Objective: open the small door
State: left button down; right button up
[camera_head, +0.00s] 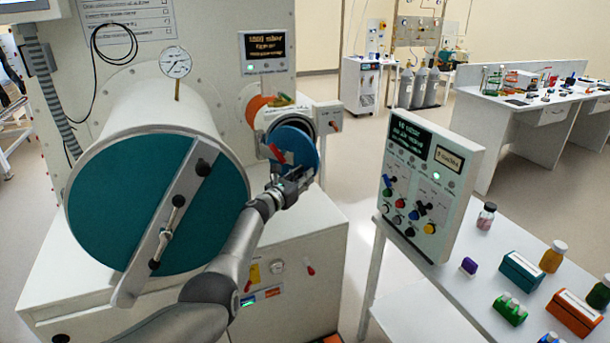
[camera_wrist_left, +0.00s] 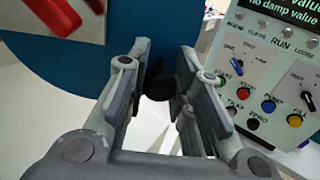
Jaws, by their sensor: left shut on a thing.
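The small door is a blue disc (camera_head: 302,148) at the front of the small round port (camera_head: 262,112), right of the large chamber in the head view. A dark ring shows above and behind its top edge; I cannot tell how wide the gap is. A red lever (camera_head: 277,153) sits on its face. In the left wrist view the blue door (camera_wrist_left: 95,48) fills the upper left, with the red lever (camera_wrist_left: 55,12) on a white plate. My left gripper (camera_head: 297,180) is at the door's lower edge, its fingers shut on a black knob (camera_wrist_left: 158,82). My right gripper is not in view.
The large chamber door (camera_head: 90,215) with its grey bar (camera_head: 170,220) stands left, close to my left arm. A control panel (camera_head: 430,175) stands right of the small door, above a white table (camera_head: 460,312) with bottles and racks. Open floor lies behind.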

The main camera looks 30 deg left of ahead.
pick_arm(q)
jog(key=shift+s+a+r+m+h, duration=0.1)
jog(key=shift+s+a+m+h, duration=0.15)
jog(key=shift+s+h, duration=0.15)
jog(key=shift+s+a+r+m+h, duration=0.1)
jog(key=shift+s+m+h, duration=0.15)
jog(key=shift+s+h, duration=0.15)
jog(key=c, duration=1.3)
grip_release()
jog(key=shift+o, duration=0.3)
jog(key=shift+f, duration=0.1)
jog(key=v, duration=1.2)
